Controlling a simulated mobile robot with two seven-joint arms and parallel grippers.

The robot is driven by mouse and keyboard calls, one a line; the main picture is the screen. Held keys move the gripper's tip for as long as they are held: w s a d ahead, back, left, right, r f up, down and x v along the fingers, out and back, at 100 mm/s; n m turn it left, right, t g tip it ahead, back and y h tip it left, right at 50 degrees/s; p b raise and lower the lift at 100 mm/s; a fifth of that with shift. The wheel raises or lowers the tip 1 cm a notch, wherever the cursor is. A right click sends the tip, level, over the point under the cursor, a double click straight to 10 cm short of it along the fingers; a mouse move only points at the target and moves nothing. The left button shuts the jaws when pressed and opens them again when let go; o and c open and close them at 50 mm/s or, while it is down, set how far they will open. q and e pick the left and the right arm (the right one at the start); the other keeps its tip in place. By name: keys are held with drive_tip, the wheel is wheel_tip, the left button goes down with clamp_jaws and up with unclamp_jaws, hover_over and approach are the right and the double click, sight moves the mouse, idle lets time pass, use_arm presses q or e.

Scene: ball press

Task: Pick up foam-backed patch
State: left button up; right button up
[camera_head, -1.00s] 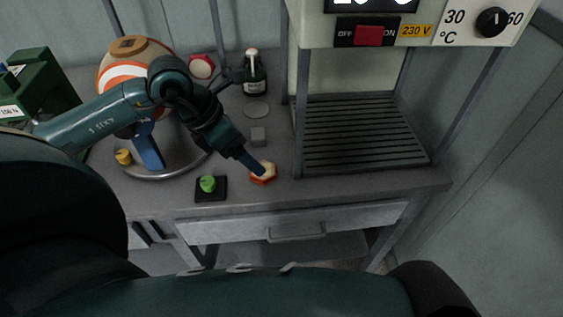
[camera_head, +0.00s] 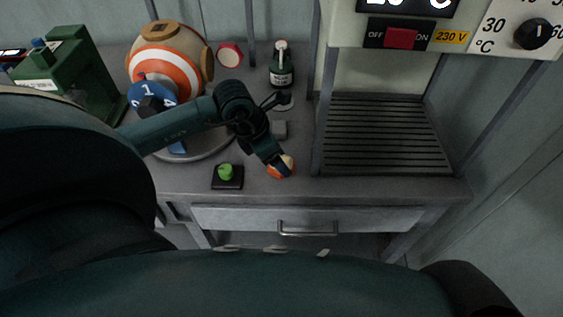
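A small hexagonal patch (camera_head: 273,171), orange-red with a pale face, lies at the front of the grey bench. I take it for the foam-backed patch. My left gripper (camera_head: 284,170) points down over it, with its dark blue fingertips at the patch and covering part of it. I cannot tell whether the fingers are closed on it or whether it is lifted. A similar red-rimmed hexagonal piece (camera_head: 230,55) with a pale face stands at the back of the bench. My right gripper is not in view.
A green button on a black base (camera_head: 228,178) sits left of the patch. A striped ball (camera_head: 165,68) is at left. A slatted press bed (camera_head: 385,135) is at right.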

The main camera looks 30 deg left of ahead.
use_arm(q)
drive_tip(key=shift+x, duration=1.55)
drive_tip(key=shift+s, duration=0.1)
drive_tip(key=shift+c, duration=0.3)
drive_tip(key=c, duration=1)
